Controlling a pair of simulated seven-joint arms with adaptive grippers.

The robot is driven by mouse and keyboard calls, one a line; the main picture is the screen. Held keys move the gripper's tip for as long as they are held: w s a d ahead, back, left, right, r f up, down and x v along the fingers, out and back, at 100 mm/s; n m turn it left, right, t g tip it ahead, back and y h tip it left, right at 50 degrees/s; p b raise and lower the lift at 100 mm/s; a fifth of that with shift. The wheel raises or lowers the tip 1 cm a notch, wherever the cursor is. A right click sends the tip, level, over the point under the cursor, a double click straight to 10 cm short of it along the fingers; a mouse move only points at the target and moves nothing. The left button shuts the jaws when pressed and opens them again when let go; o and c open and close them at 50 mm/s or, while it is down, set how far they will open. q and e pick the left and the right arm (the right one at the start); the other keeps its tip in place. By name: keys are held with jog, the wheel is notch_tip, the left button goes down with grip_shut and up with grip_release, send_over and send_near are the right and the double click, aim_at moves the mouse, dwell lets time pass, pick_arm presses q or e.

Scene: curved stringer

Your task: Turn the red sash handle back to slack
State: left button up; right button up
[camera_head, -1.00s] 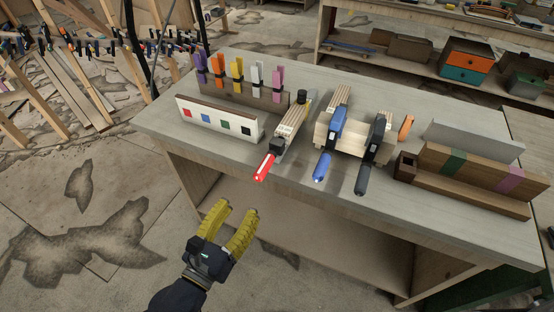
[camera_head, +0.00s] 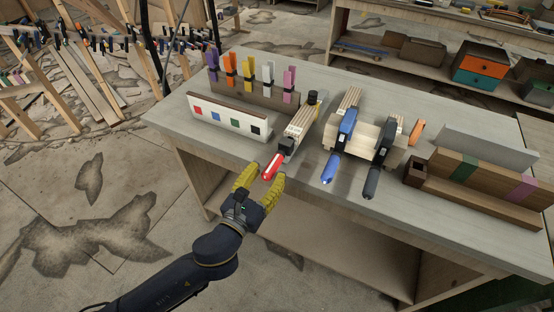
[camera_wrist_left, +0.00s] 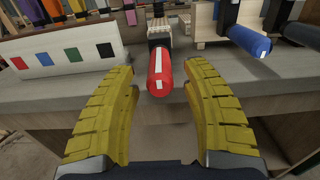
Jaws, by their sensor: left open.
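The red sash handle (camera_head: 273,166) sticks out over the front edge of the workbench, at the near end of a clamp (camera_head: 296,130) lying on the bench around light wood strips. My left gripper (camera_head: 262,178) is open with yellow padded fingers, just in front of the handle. In the left wrist view the red handle (camera_wrist_left: 160,74) shows end-on, with a white stripe, near the gap between the two fingertips (camera_wrist_left: 163,75). I cannot tell from these frames whether the fingers touch it. My right gripper is not in view.
A blue-handled clamp (camera_head: 333,167) and a black-handled clamp (camera_head: 372,179) stand to the right, handles also over the edge. A white panel with coloured squares (camera_head: 229,121) is at the left, before a rack of coloured clips (camera_head: 251,93). Floor in front is open.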

aim_at(277, 160)
pick_arm(q)
jog(key=shift+x, duration=2.95)
grip_shut()
